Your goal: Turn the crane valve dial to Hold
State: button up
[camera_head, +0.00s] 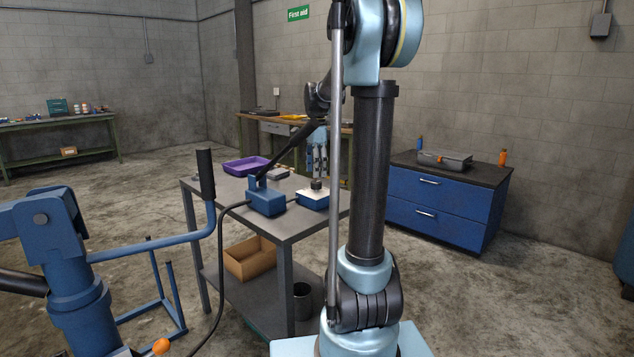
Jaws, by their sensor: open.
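A small blue box with a white top plate (309,196) stands on the grey metal table. A dark round knob (316,184), which looks like the valve dial, sits on top of it. Its markings are too small to read, so I cannot tell its setting. My gripper (316,174) points down with its fingers apart, just above or behind the knob in this view. I cannot tell whether it touches the knob. A blue hand pump (266,200) with a long dark lever stands left of the box. The blue crane (72,262) stands at the left front.
The grey table (290,229) also carries a purple tray (245,166). A dark hose (222,262) runs from the pump down its left side. A cardboard box (250,260) lies on its lower shelf. A blue drawer cabinet (440,205) stands at the right. Open floor lies between.

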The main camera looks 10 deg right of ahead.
aim_at(316, 181)
jog(key=shift+f, duration=2.35)
jog(key=shift+c, duration=0.5)
